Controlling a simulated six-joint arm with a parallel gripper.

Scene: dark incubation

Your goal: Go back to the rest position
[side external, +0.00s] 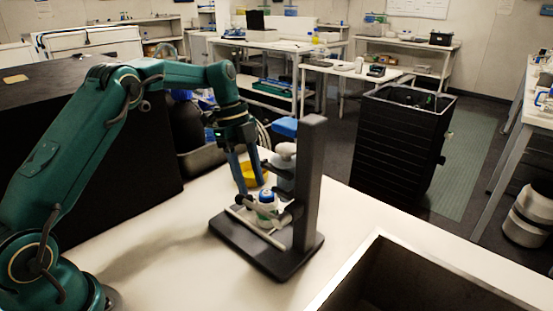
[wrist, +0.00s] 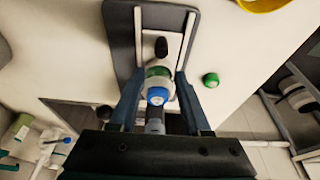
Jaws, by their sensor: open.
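My gripper (side external: 251,186) points down beside a dark stand (side external: 312,180) with a flat base plate. Its fingers are open, and they also show in the wrist view (wrist: 160,73). A small white bottle with a blue cap (side external: 267,197) stands over the plate, next to the stand's clamp. In the wrist view the blue cap (wrist: 157,96) appears between the two fingers, with a green ring behind it. I see no finger closed on it; the exact distance is unclear.
A yellow dish (side external: 253,173) lies behind the fingers. A green-topped item (wrist: 210,80) is on the white table beside the plate. A large black box (side external: 90,150) stands behind my arm, and an open dark bin (side external: 375,245) is at the front right. Bare table lies left of the stand.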

